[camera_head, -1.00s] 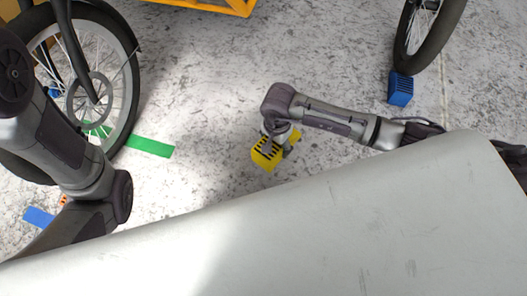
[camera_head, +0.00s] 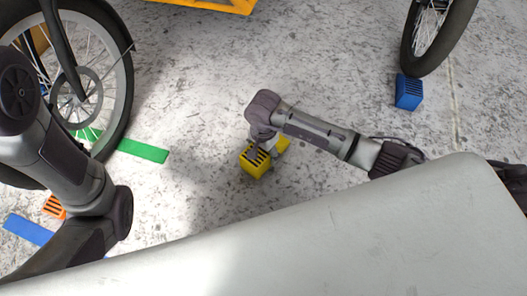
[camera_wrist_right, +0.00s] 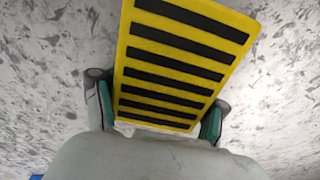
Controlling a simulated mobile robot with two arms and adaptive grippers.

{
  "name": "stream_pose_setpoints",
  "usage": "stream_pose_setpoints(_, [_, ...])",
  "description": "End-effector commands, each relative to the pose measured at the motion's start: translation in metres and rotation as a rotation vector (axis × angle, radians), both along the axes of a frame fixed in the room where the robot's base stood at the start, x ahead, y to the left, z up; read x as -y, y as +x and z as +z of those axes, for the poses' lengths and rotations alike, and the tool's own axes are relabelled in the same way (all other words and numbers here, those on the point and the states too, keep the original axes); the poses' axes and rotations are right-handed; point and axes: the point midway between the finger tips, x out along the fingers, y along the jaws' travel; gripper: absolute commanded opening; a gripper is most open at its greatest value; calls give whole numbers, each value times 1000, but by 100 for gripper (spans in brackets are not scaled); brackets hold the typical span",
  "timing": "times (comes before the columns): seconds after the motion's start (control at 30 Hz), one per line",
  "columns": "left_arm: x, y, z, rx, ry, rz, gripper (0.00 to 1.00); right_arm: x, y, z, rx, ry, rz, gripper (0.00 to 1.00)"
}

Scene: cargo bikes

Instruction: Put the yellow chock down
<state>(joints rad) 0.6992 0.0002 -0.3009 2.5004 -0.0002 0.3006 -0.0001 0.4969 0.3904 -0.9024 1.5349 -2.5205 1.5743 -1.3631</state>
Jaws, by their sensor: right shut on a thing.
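The yellow chock (camera_head: 254,163) has black stripes on its face. My right gripper (camera_head: 264,150) is shut on it, in the middle of the head view. In the right wrist view the chock (camera_wrist_right: 178,62) fills the space between the two fingers of my right gripper (camera_wrist_right: 158,112), with a finger pad at each side. Grey speckled floor shows around it; I cannot tell whether the chock touches the floor. My left arm comes in at the left of the head view, but its gripper does not show.
A blue chock (camera_head: 408,92) sits by a bike wheel (camera_head: 432,35) at the upper right. Another wheel (camera_head: 122,85) stands at the upper left. Green tape (camera_head: 142,151), blue tape (camera_head: 27,229) and an orange block (camera_head: 54,207) lie at the left. The floor around the yellow chock is clear.

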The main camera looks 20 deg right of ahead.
Motion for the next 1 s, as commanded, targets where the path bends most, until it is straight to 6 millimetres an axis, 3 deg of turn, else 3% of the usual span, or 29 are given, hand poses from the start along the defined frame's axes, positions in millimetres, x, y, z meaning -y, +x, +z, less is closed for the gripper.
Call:
stream_pose_setpoints(0.13, [0,0,-3,0,0,0,58,0,1,-3,3,1,0,11])
stream_pose_setpoints(0.17, [0,0,-2,0,0,0,58,0,1,-3,1,0,0,76])
stream_pose_setpoints(0.3, [0,0,-2,0,0,0,58,0,0,-3,1,1,-1,98])
stream_pose_setpoints(0.67, [0,0,0,0,0,1,58,0,0,0,0,0,-1,98])
stream_pose_setpoints(0.87, [0,0,23,0,0,1,58,1,1,27,2,-1,-1,98])
stream_pose_setpoints(1.0, [0,0,47,0,0,1,58,1,1,58,3,-1,0,98])
